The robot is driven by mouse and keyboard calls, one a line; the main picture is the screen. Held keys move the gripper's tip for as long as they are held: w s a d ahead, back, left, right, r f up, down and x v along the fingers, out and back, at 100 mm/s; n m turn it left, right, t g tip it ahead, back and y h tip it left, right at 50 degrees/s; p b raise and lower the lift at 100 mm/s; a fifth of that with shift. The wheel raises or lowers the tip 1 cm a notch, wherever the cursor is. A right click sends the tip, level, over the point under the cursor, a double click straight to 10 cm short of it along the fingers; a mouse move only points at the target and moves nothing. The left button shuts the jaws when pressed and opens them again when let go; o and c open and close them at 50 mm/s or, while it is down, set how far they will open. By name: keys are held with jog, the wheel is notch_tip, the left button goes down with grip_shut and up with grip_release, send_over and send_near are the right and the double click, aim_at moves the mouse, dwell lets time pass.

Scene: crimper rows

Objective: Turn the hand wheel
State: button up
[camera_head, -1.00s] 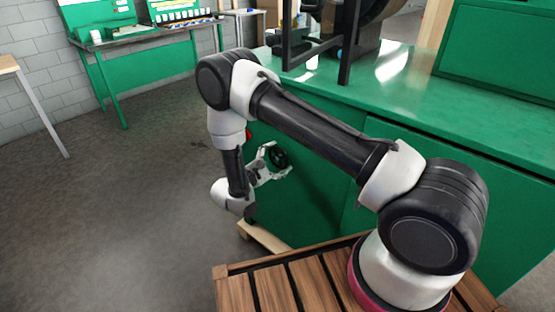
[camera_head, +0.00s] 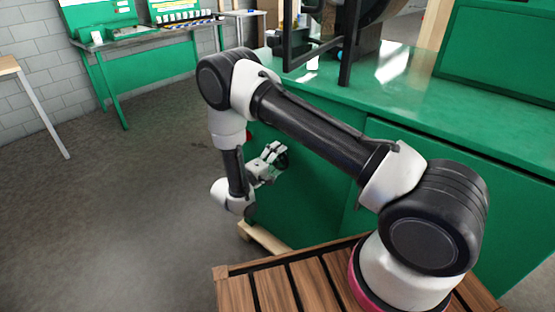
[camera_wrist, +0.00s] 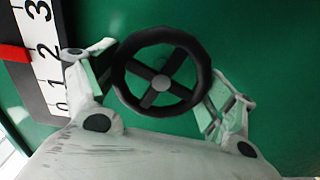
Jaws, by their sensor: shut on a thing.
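The black hand wheel (camera_wrist: 161,83) has a round rim, a cross of spokes and a grey hub. It is mounted on the green cabinet front (camera_wrist: 240,35) and fills the middle of the wrist view. My gripper (camera_wrist: 163,78) is shut on the wheel, one finger at each side of its rim. In the head view my gripper (camera_head: 273,160) reaches the cabinet's side, and only a dark part of the wheel (camera_head: 283,161) shows behind the fingers.
A white scale (camera_wrist: 43,50) numbered 0 to 3 with a red pointer (camera_wrist: 14,53) is left of the wheel. A wooden slatted platform (camera_head: 285,286) lies below my arm. Floor (camera_head: 120,220) on the left is clear; a green bench (camera_head: 150,62) stands at the back.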

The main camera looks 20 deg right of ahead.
jog(key=shift+m, duration=0.8)
jog(key=o, duration=0.9)
jog(key=v, duration=1.2)
